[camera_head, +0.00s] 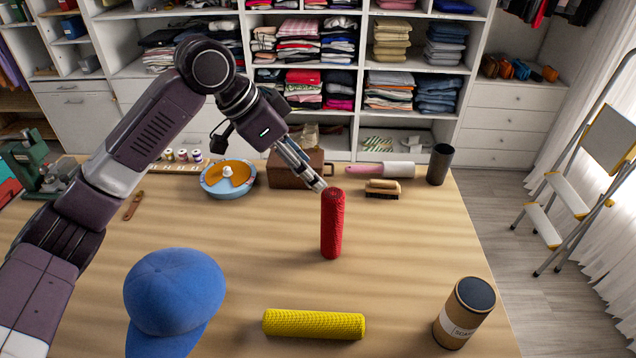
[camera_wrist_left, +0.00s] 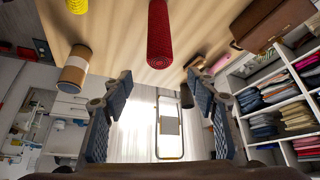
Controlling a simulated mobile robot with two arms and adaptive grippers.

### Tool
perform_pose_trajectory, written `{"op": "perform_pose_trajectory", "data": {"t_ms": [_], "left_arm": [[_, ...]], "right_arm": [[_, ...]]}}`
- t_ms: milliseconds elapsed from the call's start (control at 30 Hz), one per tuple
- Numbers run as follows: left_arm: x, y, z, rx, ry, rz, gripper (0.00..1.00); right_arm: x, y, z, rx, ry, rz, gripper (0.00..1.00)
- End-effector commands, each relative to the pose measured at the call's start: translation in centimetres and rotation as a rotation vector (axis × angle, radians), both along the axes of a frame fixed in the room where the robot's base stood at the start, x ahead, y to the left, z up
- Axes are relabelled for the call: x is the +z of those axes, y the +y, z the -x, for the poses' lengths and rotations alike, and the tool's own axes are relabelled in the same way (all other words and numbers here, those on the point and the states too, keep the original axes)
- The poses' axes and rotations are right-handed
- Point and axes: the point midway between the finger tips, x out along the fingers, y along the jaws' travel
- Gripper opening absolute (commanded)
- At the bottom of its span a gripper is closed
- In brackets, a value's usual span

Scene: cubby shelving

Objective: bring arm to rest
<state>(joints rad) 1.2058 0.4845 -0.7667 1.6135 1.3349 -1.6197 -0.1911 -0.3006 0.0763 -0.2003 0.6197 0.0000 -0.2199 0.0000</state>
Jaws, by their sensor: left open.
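My left arm comes in from the left in the head view, and its gripper (camera_head: 318,183) is above the table at the top of a red textured cylinder (camera_head: 332,225). The red cylinder stands upright on the wooden table (camera_head: 420,260). In the left wrist view the gripper (camera_wrist_left: 160,95) is open, with its two fingers wide apart and nothing between them. The red cylinder (camera_wrist_left: 160,35) shows beyond the fingers there. Whether the gripper touches it cannot be told from the head view. My right gripper is in neither view.
A blue cap (camera_head: 175,295), a yellow roll (camera_head: 314,324) and a brown canister (camera_head: 463,312) are near the front. A brown box (camera_head: 290,172), a blue round tin (camera_head: 228,190), a lint roller (camera_head: 385,170), a brush (camera_head: 382,189) and a black cup (camera_head: 440,165) line the back. Shelving stands behind.

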Motion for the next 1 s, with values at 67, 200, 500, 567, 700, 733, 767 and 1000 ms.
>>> {"op": "perform_pose_trajectory", "data": {"t_ms": [67,200,500,567,700,733,767,1000], "left_arm": [[0.5,0.3,0.2,0.000,0.000,0.000,0.53],[0.8,0.5,0.3,0.000,0.000,0.000,0.53],[1.3,0.5,0.3,0.000,0.000,0.000,0.53],[2.1,0.5,0.3,0.000,0.000,0.000,0.53],[4.9,0.5,0.2,0.000,0.000,0.000,0.53],[5.3,0.5,0.3,0.000,0.000,0.000,0.53],[5.8,0.5,0.3,0.000,0.000,0.000,0.53],[8.5,0.5,0.3,0.000,0.000,0.000,0.53]], "right_arm": [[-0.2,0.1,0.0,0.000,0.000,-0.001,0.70],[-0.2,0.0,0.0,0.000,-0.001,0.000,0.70],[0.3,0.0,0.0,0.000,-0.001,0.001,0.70],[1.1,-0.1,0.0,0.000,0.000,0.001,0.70],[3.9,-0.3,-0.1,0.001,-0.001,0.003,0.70],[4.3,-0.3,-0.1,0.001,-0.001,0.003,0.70],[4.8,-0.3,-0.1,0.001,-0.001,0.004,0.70],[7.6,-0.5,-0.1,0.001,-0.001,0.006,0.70]]}}
